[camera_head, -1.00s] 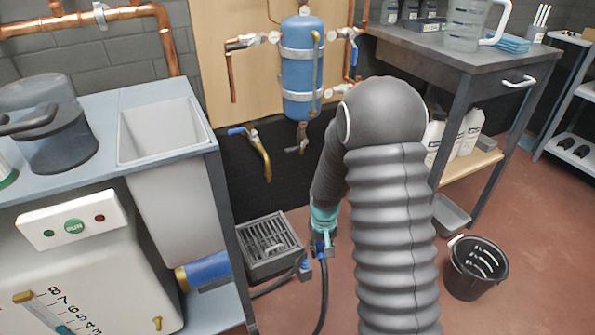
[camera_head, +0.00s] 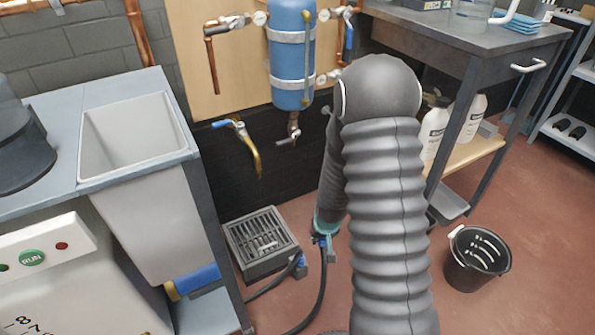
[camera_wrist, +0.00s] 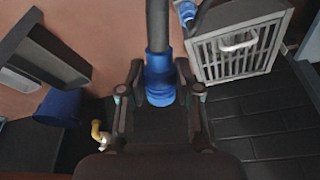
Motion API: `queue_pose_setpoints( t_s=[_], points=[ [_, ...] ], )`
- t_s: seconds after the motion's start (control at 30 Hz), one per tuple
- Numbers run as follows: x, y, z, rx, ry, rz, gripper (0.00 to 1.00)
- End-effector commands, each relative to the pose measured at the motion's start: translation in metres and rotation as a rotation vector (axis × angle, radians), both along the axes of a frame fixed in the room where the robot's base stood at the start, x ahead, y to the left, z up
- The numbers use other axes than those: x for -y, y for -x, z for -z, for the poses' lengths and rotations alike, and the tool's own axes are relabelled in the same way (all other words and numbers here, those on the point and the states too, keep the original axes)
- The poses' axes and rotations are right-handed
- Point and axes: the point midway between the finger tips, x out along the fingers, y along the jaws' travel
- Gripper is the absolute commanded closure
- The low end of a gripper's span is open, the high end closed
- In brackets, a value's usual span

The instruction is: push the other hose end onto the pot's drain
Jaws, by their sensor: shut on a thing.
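The pot (camera_head: 291,60) is a blue upright cylinder strapped to the wooden wall board. Its drain (camera_head: 293,130), a short outlet with a valve, hangs below it, with nothing on it. My gripper (camera_head: 323,236) is low over the floor, below and right of the drain and well apart from it. In the wrist view my gripper (camera_wrist: 160,93) is shut on the blue hose end (camera_wrist: 160,80). The black hose (camera_head: 317,290) loops down to the floor. Its blue fitting (camera_head: 300,264) sits at the side of the grated gully (camera_head: 252,267). My arm hides part of the area beside the drain.
A brass tap with a blue lever (camera_head: 240,140) sticks out left of the drain. A sink bench (camera_head: 185,185) stands at left, a workbench (camera_head: 475,50) at right. A black bucket (camera_head: 476,260) is on the floor at right. Open floor lies between my arm and the bucket.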

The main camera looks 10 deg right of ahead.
Motion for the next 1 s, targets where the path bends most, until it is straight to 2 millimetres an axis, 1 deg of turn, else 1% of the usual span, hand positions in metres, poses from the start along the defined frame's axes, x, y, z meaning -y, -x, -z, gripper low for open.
queue_pose_setpoints(
  t_s=[0.1,0.2,0.27,0.37,0.47,0.57,0.63,0.73,0.8,0.87,0.9,0.97,1.0],
  points=[
    [0.003,0.000,0.005,0.014,-0.002,0.001,1.00],
    [0.013,-0.003,0.019,0.051,-0.001,0.002,1.00],
    [0.021,-0.009,0.031,0.082,0.001,-0.001,1.00],
    [0.039,-0.026,0.051,0.146,0.003,-0.015,1.00],
    [0.058,-0.051,0.073,0.219,0.004,-0.034,1.00],
    [0.079,-0.087,0.095,0.307,0.004,-0.064,1.00],
    [0.092,-0.116,0.109,0.372,0.001,-0.089,1.00],
    [0.105,-0.162,0.123,0.469,-0.008,-0.136,1.00],
    [0.109,-0.192,0.125,0.533,-0.017,-0.175,1.00],
    [0.109,-0.217,0.126,0.587,-0.031,-0.211,1.00],
    [0.107,-0.232,0.124,0.624,-0.041,-0.239,1.00],
    [0.101,-0.255,0.120,0.680,-0.063,-0.285,1.00],
    [0.094,-0.270,0.114,0.722,-0.081,-0.325,1.00]
  ],
)
